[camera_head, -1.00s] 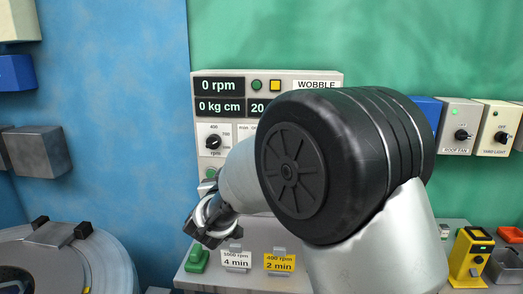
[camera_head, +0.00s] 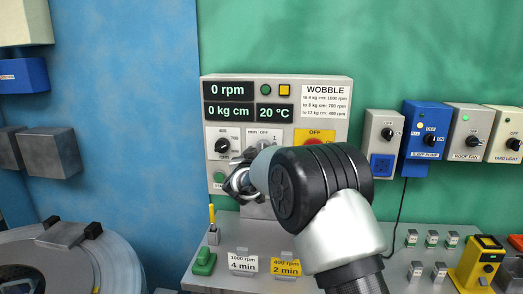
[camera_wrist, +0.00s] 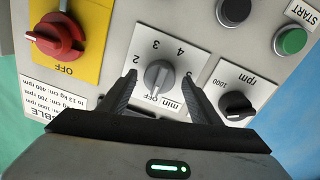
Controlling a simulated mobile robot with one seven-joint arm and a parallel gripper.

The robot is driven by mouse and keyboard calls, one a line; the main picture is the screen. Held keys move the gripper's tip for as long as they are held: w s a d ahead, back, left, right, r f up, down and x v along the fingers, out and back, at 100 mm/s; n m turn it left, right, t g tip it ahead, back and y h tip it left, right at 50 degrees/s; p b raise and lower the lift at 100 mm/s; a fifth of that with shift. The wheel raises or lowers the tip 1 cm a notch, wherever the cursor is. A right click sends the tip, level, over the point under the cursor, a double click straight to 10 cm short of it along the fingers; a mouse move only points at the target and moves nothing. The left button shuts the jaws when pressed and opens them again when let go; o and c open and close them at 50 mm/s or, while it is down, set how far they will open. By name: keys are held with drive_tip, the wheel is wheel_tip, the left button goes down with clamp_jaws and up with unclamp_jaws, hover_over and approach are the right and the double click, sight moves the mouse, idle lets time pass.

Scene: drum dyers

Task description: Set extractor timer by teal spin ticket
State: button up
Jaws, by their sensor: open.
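The timer knob (camera_wrist: 158,76) is a grey knob on a white plate marked min, OFF and numbers, upside down in the wrist view. Its pointer appears to lie toward OFF. My gripper (camera_wrist: 159,80) is open, with one finger on each side of the knob; contact is not clear. In the head view my gripper (camera_head: 238,182) is in front of the extractor panel (camera_head: 235,92), and my arm hides most of the timer. A white ticket (camera_head: 243,264) reads 1000 rpm, 4 min. A yellow ticket (camera_head: 286,267) reads 400 rpm, 2 min. I cannot make out a teal ticket.
The black rpm knob (camera_wrist: 236,106) is beside the timer. The red OFF knob (camera_wrist: 57,35) on yellow and the green START button (camera_wrist: 291,41) are nearby. A blue pump switch box (camera_head: 425,130) hangs on the wall. A yellow device (camera_head: 477,262) stands at right.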

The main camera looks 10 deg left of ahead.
drive_tip(key=shift+w, duration=0.1)
drive_tip(key=c, duration=1)
drive_tip(key=shift+c, duration=0.2)
